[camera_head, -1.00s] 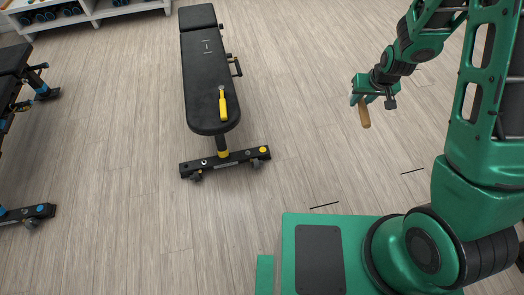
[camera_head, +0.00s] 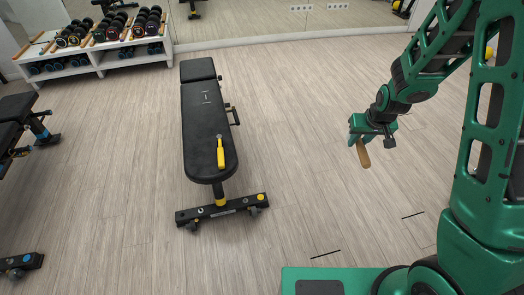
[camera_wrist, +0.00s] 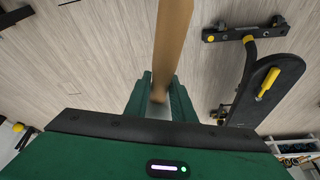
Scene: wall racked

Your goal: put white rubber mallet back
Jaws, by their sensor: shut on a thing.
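My gripper (camera_head: 358,137) is shut on a light-brown wooden handle (camera_head: 363,154) and holds it in the air over the floor, to the right of the bench. In the wrist view the handle (camera_wrist: 172,40) runs from between the green fingers (camera_wrist: 160,98) to the top edge of the picture. No white mallet head shows in either view, so I cannot confirm from sight that this handle is the white rubber mallet's.
A black bench (camera_head: 205,110) with a yellow-handled tool (camera_head: 221,155) on it stands left of my gripper. A white shelf (camera_head: 100,58) with dumbbells stands at the back left, beside a mirror wall (camera_head: 260,18). Another bench (camera_head: 14,125) is at far left. Floor between is clear.

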